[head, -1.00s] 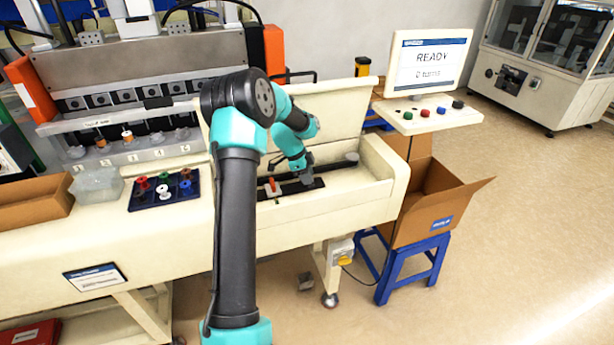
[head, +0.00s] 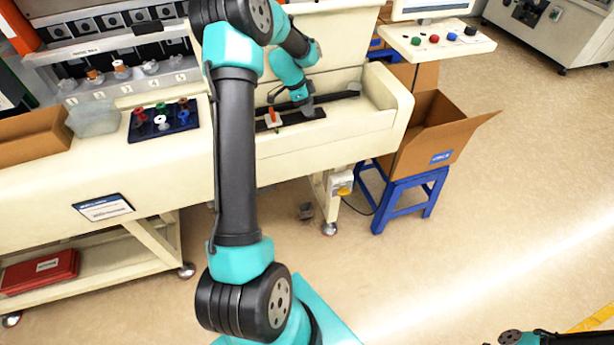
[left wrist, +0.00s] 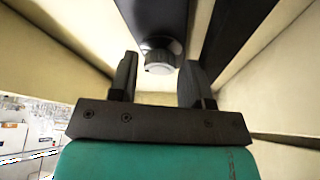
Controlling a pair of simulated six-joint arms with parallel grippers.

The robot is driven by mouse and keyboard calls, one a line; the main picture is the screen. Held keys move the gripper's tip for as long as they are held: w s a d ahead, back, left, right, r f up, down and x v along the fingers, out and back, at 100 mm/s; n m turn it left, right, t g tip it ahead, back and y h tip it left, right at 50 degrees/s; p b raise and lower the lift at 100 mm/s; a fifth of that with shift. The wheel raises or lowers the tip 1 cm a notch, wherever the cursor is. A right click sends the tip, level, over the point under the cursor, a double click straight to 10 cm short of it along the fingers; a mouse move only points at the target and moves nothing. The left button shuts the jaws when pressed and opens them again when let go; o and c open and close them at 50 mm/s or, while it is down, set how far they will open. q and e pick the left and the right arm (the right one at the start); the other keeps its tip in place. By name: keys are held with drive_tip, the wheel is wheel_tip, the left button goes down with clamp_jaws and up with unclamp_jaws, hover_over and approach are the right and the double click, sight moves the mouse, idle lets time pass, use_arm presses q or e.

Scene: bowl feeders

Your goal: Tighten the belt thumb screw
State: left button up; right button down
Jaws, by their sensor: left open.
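The thumb screw (left wrist: 160,64) shows in the left wrist view as a grey round knob under a dark part. It lies just beyond and between the two fingertips of my left gripper (left wrist: 157,72), which is open; I cannot tell whether a finger touches it. In the head view my left gripper (head: 308,106) is low over the dark belt strip (head: 290,121) in the cream trough. The thumb screw cannot be made out there, and the fingers are small and partly hidden. My right gripper is not in view.
A red-handled part (head: 272,117) stands on the strip left of my gripper. A dark blue tray (head: 150,131) with coloured spools, a clear bin (head: 94,117) and a cardboard box (head: 30,137) are on the left. The cream trough walls (head: 385,115) surround the gripper closely.

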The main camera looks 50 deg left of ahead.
use_arm(q)
drive_tip(key=n, duration=0.2)
drive_tip(key=n+y, duration=0.1)
drive_tip(key=n, duration=0.1)
drive_tip(key=n+t+y, duration=0.1)
drive_tip(key=n, duration=0.1)
drive_tip(key=shift+s+d+n, duration=0.1)
drive_tip(key=shift+d+n, duration=0.15)
drive_tip(key=shift+n, duration=0.15)
drive_tip(key=shift+n+y, duration=0.4)
drive_tip(key=shift+n, duration=0.2)
drive_tip(key=shift+d+n+y, duration=0.15)
drive_tip(key=shift+n+y, duration=0.35)
drive_tip(key=shift+n, duration=0.8)
drive_tip(key=shift+n+y, duration=0.6)
drive_tip(key=shift+n, duration=0.9)
